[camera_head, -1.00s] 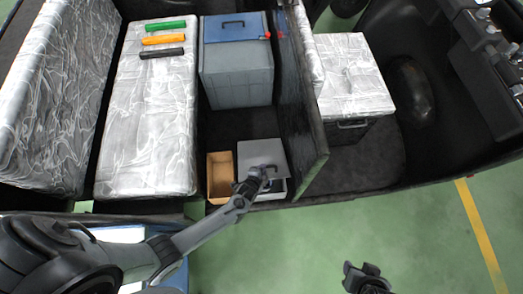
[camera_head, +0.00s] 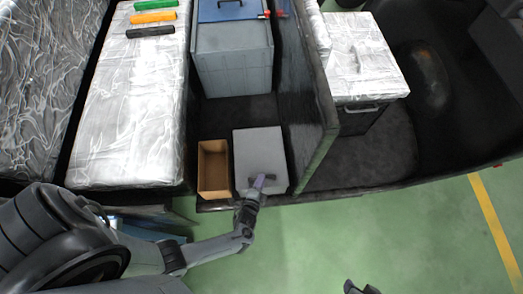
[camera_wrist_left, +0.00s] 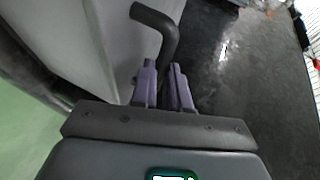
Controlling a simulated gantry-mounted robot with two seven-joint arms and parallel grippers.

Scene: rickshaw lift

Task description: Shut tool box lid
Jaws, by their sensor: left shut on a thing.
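The tool box (camera_head: 258,155) is grey with a flat lid and stands on the dark floor of the rickshaw bed. The lid lies flat over the box in the head view, and no inside shows; whether it is fully seated cannot be told. My left gripper (camera_head: 262,183) is at the lid's near edge, shut on the dark bent handle. The handle (camera_wrist_left: 165,30) also shows in the left wrist view, between the purple fingers of my left gripper (camera_wrist_left: 163,68). My right gripper (camera_head: 360,288) is cut off at the bottom edge, away from the box.
An open brown bin (camera_head: 213,168) stands just left of the tool box. A dark partition (camera_head: 308,95) rises to its right. A grey bin with a blue lid (camera_head: 232,60) stands behind. A plastic-wrapped seat (camera_head: 130,110) bearing several coloured bars lies at the left.

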